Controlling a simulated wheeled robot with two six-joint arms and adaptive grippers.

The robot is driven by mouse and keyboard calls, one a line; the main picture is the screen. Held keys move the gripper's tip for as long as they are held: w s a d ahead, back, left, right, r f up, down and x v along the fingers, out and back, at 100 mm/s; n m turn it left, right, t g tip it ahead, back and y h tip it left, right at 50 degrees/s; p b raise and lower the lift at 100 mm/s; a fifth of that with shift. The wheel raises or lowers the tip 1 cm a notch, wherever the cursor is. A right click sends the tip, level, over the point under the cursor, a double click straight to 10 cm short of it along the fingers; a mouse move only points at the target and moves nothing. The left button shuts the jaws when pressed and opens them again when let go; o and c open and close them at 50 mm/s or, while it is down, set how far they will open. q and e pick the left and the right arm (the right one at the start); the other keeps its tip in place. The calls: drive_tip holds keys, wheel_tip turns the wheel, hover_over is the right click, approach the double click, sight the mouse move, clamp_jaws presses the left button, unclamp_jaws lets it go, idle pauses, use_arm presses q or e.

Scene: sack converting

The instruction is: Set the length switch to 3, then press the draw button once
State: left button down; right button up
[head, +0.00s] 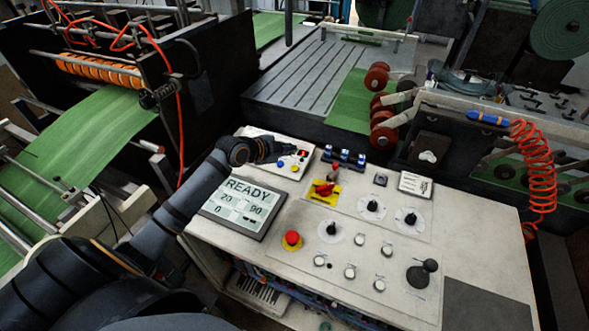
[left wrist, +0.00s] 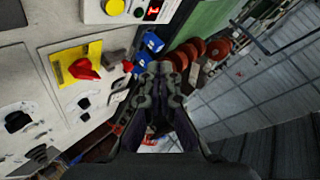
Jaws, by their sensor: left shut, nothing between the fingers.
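My left gripper (head: 285,148) is shut and empty above the small raised panel (head: 252,133) at the console's back left; its closed fingers also show in the left wrist view (left wrist: 160,72). The panel carries a blue button (head: 281,164) and a red button (head: 303,153). Black pointer knobs on white dials (head: 372,206) (head: 410,218) (head: 331,229) stand on the main panel. Labels are too small to read, so I cannot tell which control is the length switch or draw button. My right gripper is out of view.
The screen (head: 243,206) reads READY, 20, 90 and 0. A red switch on a yellow plate (head: 325,191), a red mushroom button (head: 292,239), blue blocks (head: 344,156) and a black joystick (head: 421,273) stand up from the console. Green web and rollers lie behind.

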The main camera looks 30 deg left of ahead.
sight(294, 168)
use_arm(q)
drive_tip(key=f+b, duration=0.2)
drive_tip(key=w+f+b, duration=0.1)
drive_tip(key=f+b, duration=0.1)
drive_tip(key=f, duration=0.1)
drive_tip(key=w+f+b, duration=0.1)
drive_tip(key=f+b, duration=0.2)
drive_tip(key=shift+a, duration=0.1)
drive_tip(key=shift+f, duration=0.1)
idle(1.1)
drive_tip(key=shift+f+b, duration=0.25)
drive_tip(key=shift+b, duration=0.1)
